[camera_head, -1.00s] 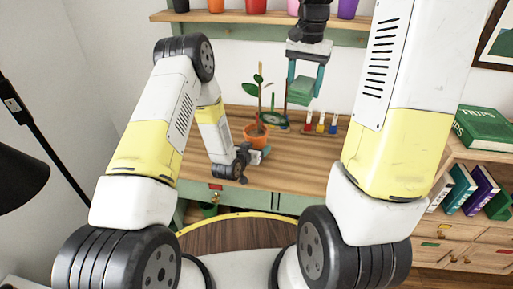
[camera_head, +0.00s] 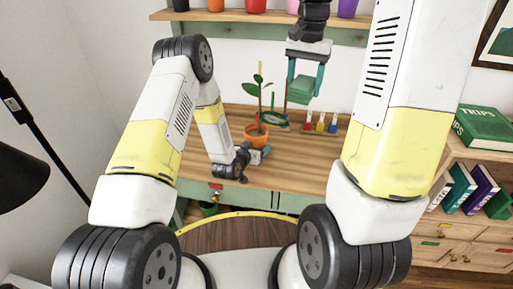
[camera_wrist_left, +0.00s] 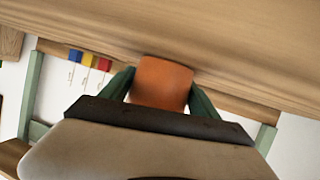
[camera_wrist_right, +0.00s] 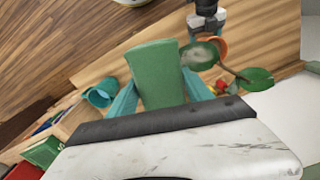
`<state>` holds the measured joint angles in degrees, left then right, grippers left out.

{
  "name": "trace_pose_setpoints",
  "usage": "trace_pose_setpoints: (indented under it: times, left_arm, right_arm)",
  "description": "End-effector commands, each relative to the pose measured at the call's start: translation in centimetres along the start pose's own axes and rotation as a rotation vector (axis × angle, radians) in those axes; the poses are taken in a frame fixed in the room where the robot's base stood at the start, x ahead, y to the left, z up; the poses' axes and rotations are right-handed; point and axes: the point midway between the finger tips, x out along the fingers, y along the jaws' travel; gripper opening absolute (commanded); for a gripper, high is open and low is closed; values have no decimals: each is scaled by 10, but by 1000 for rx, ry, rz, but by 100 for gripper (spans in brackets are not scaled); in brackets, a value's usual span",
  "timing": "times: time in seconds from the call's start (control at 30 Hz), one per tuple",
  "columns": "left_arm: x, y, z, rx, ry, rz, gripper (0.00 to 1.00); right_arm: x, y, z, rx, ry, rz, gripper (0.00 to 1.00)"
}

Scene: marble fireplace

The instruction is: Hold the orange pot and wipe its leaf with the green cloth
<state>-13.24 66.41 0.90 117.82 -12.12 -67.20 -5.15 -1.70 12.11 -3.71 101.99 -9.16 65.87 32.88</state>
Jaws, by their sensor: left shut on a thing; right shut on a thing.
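The orange pot (camera_head: 256,134) stands on the wooden desk with a leafy plant (camera_head: 258,90) in it. My left gripper (camera_head: 258,152) is shut on the pot from the front; in the left wrist view the pot (camera_wrist_left: 161,82) sits between the green fingers. My right gripper (camera_head: 304,84) is shut on the folded green cloth (camera_head: 301,90) and holds it above the desk, right of the plant and apart from it in the head view. In the right wrist view the cloth (camera_wrist_right: 157,75) is between the fingers, beside a leaf (camera_wrist_right: 199,56) with a pale patch.
A shelf (camera_head: 235,27) with coloured pots hangs above. A bookcase with a green book (camera_head: 484,127) is at the right, and a black lamp (camera_head: 20,165) at the left.

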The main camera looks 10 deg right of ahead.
Motion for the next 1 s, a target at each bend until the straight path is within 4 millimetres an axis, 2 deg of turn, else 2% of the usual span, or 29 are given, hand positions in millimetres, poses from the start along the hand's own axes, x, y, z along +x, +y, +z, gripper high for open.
trace_pose_setpoints:
  times: [0.13, 0.17, 0.3, 1.0]
  left_arm:
    - [0, 0, -2, 0, 4, 0, 0]
    - [0, 0, -2, 0, 4, 0, 76]
    - [0, 0, -1, 0, 2, 0, 100]
    - [-10, 0, 0, 0, 1, 0, 100]
  right_arm:
    - [0, 0, 0, 0, 0, 0, 26]
    - [0, 0, 0, 0, 0, 0, 26]
    - [0, 0, 0, 0, 0, 0, 26]
    - [0, 0, 0, 0, 0, 0, 26]
